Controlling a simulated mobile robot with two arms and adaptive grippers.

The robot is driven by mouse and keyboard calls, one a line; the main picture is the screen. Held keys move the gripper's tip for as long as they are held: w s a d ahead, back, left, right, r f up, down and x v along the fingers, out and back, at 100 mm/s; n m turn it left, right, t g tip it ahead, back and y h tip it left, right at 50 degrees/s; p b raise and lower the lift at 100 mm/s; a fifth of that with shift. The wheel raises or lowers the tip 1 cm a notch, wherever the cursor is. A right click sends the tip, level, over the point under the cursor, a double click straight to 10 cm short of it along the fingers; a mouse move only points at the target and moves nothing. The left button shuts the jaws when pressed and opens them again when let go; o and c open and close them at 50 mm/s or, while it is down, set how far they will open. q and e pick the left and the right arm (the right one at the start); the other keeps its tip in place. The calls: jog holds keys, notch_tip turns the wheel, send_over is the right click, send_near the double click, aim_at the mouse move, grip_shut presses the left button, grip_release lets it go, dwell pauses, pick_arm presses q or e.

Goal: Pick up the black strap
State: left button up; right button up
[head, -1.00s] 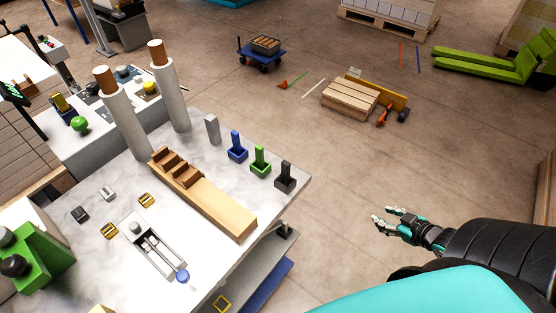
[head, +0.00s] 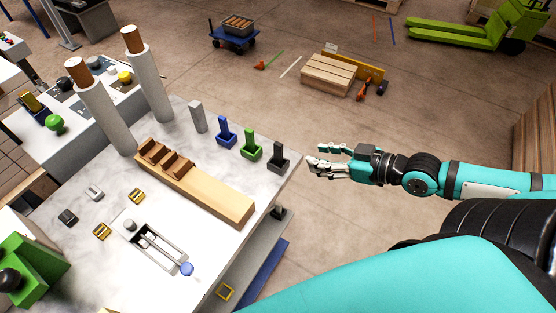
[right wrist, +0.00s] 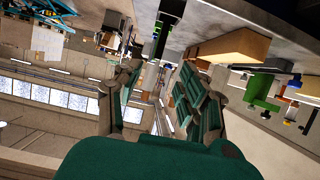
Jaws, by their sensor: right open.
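The black strap (head: 279,153) stands upright in a small black holder at the right corner of the marble-topped table. My right gripper (head: 315,156) is open and empty, just to the right of the strap in the head view and apart from it. Its spread fingers (right wrist: 160,78) also show in the right wrist view, with nothing between them. A dark shape (right wrist: 162,38) beyond the fingertips there looks like the strap and holder. My left gripper is not in view.
Green (head: 251,142) and blue (head: 224,130) straps in matching holders and a grey block (head: 198,117) stand in a row left of the black strap. A long wooden block (head: 215,193) lies in front of them. The floor right of the table is clear around my arm.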

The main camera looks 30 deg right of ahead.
aim_at(282, 151)
jog(key=shift+b+x, duration=0.4)
jog(key=shift+x, duration=3.2)
jog(key=shift+f+p+x, duration=0.15)
jog(key=shift+p+x, duration=0.2)
jog(key=shift+x, duration=1.2)
jog(key=shift+f+p+x, duration=0.1)
jog(key=shift+p+x, duration=0.2)
jog(key=shift+x, duration=1.25)
jog(key=shift+s, duration=0.15)
grip_shut()
